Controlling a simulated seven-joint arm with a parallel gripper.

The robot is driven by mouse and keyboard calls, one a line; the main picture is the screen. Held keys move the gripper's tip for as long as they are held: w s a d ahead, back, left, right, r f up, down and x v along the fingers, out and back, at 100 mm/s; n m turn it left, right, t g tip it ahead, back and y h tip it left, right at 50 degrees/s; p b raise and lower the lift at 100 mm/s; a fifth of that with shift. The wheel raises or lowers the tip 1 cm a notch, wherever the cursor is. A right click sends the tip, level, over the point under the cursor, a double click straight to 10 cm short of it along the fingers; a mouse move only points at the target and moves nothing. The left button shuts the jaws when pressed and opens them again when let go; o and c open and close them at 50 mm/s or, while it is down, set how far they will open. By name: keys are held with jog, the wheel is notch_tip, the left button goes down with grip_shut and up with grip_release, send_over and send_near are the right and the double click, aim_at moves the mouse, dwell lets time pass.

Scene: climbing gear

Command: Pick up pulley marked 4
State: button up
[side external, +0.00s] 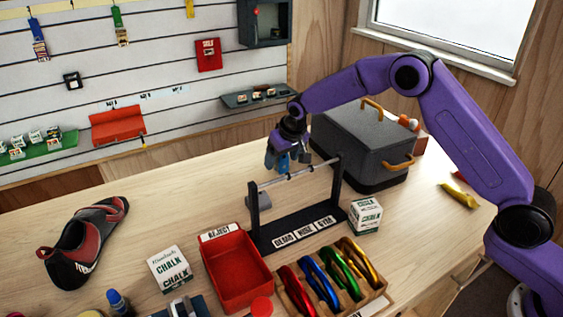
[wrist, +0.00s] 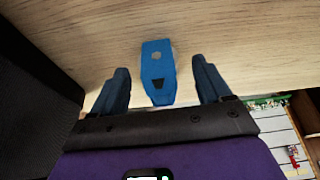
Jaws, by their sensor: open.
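My gripper (side external: 285,157) is above the table, behind the rod of a black stand, with its fingers pointing down. In the wrist view my gripper (wrist: 161,90) is open, with its two dark fingers apart. A blue plate-like piece (wrist: 157,70) with a round hole and a dark wedge-shaped mark shows between the fingers, with visible gaps on both sides. It may be a pulley; I cannot read a 4 on it.
The black stand (side external: 252,217) has a horizontal rod and white labels. A dark case (side external: 363,150) stands close behind it at right. In front are a red reject bin (side external: 238,269), a wooden rack of coloured carabiners (side external: 376,286) and chalk boxes. A shoe (side external: 83,243) is at left.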

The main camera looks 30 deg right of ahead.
jog(key=shift+w+f, duration=0.2)
jog(key=shift+f, duration=0.3)
jog(key=c, duration=1.2)
jog(key=shift+o, duration=0.2)
jog(key=shift+r, duration=0.1)
